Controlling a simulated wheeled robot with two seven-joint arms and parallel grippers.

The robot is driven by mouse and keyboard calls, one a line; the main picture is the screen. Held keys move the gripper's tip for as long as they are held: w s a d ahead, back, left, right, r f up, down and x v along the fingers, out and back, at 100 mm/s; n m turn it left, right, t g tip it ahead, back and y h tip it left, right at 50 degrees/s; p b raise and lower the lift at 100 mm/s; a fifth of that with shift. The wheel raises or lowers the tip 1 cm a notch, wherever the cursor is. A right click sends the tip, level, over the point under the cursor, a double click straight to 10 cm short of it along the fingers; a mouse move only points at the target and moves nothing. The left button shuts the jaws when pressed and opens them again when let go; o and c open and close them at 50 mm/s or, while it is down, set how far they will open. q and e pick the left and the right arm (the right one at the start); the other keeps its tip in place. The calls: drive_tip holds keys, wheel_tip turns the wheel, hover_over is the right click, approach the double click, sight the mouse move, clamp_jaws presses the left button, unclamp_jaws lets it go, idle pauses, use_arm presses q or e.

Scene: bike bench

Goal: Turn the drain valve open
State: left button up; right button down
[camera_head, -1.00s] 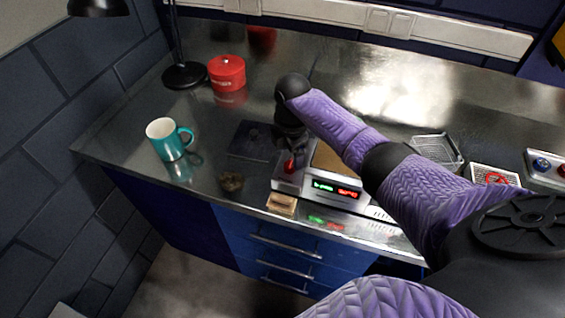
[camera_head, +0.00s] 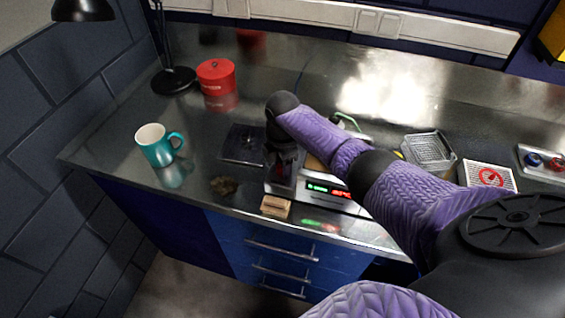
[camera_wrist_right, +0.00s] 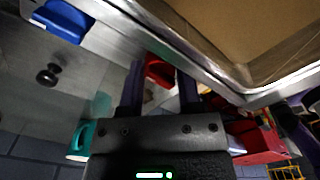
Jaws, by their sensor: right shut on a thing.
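The drain valve's red handle shows between my right fingers in the right wrist view (camera_wrist_right: 158,72). In the head view it is mostly hidden by my right gripper (camera_head: 282,172). The gripper is shut on the red handle, at the left side of a silver tank unit (camera_head: 345,205) with a lit green and red display. The tank's rim and brownish inside (camera_wrist_right: 250,40) fill the upper right of the wrist view. How far the handle is turned cannot be told. My left gripper is not in view.
A wooden block (camera_head: 275,206) and a small brown lump (camera_head: 224,186) lie near the bench's front edge. A dark flat tray (camera_head: 243,143), teal mug (camera_head: 157,146), red tin (camera_head: 216,77) and lamp base (camera_head: 174,80) stand left. A wire basket (camera_head: 430,150) stands right.

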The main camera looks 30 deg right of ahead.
drive_tip(key=shift+m, duration=0.3)
drive_tip(key=m+p, duration=0.2)
drive_tip(key=shift+r+m, duration=0.15)
drive_tip(key=shift+m, duration=0.25)
drive_tip(key=m+p, duration=0.2)
drive_tip(key=m, duration=0.2)
drive_tip(key=shift+m, duration=0.3)
drive_tip(key=shift+m+p, duration=0.35)
drive_tip(key=shift+m, duration=0.55)
drive_tip(key=m, duration=0.2)
drive_tip(key=shift+m+p, duration=0.3)
drive_tip(key=shift+m, duration=0.1)
drive_tip(key=shift+m+p, duration=0.35)
drive_tip(key=shift+m, duration=2.05)
